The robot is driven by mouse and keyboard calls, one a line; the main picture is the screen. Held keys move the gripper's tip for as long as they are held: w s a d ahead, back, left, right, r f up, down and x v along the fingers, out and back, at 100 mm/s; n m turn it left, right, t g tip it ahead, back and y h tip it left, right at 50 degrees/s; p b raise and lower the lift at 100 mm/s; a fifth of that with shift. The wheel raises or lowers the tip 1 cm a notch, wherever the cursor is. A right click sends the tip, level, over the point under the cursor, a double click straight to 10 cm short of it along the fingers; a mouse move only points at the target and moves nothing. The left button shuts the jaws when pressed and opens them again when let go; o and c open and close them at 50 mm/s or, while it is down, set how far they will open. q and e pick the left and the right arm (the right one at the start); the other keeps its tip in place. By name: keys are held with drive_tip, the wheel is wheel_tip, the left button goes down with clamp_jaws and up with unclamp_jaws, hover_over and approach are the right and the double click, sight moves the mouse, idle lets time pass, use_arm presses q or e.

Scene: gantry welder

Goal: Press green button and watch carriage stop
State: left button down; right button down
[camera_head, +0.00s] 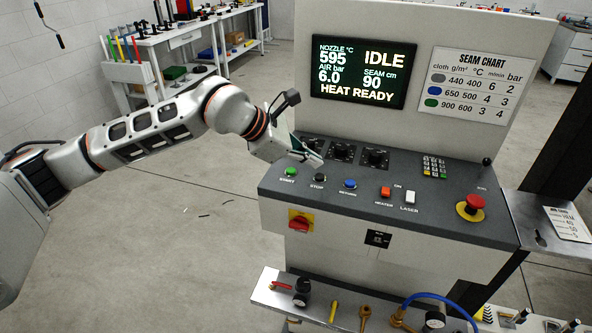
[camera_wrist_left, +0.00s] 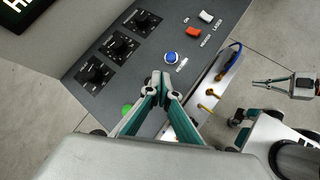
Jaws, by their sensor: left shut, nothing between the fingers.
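The green START button (camera_head: 291,171) sits at the left end of the button row on the sloped panel. It also shows in the left wrist view (camera_wrist_left: 127,108), partly beside my fingers. My left gripper (camera_head: 317,158) is shut and empty above the panel, just above and right of the green button in the head view. In the left wrist view its fingertips (camera_wrist_left: 161,76) meet near the blue button. The screen (camera_head: 358,72) reads IDLE and HEAT READY. A gripper that looks like my right one (camera_wrist_left: 256,83) shows at the right of the wrist view, too small to judge. I cannot make out the carriage.
The black STOP button (camera_head: 319,178) and blue button (camera_head: 350,184) are close to the green one. An orange heater switch (camera_head: 385,192), white laser switch (camera_head: 410,197) and red emergency stop (camera_head: 471,208) lie further right. Dark knobs (camera_head: 342,152) are behind the row.

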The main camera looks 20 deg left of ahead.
sight(289, 171)
use_arm(q)
drive_tip(key=w+a+r+t+y, duration=0.2)
drive_tip(key=w+a+r, duration=0.2)
drive_tip(key=a, duration=0.3)
drive_tip(key=shift+w+r+y, duration=0.15)
drive_tip(key=shift+w+y, duration=0.25)
use_arm(e)
drive_tip(key=shift+s+f, duration=0.1)
drive_tip(key=shift+s, duration=0.2)
